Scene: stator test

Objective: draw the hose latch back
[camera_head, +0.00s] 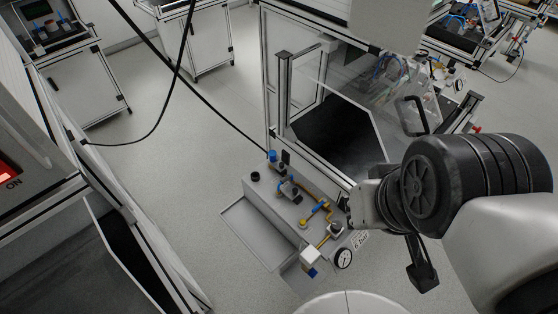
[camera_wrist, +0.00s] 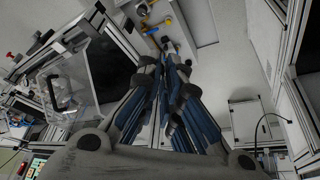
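A grey pneumatic panel (camera_head: 262,205) carries yellow pipes, blue-handled valves and a round gauge (camera_head: 343,258) in the head view. A black hose (camera_head: 215,108) comes down from the upper left and ends at the panel's far end, by a small blue-topped fitting (camera_head: 272,155). I cannot make out the hose latch as a separate part. My gripper (camera_wrist: 167,62) points toward the panel in the wrist view, where the yellow pipework (camera_wrist: 166,20) shows beyond the fingertips. Its fingers converge and seem to hold nothing; their exact gap is unclear. In the head view my wrist mostly hides it.
A framed machine with a clear panel (camera_head: 340,100) and dark floor stands behind the pneumatic panel. A cabinet with a red-lit ON switch (camera_head: 10,175) stands at the left. White cabinets (camera_head: 85,85) stand farther back. The floor (camera_head: 165,190) between is clear.

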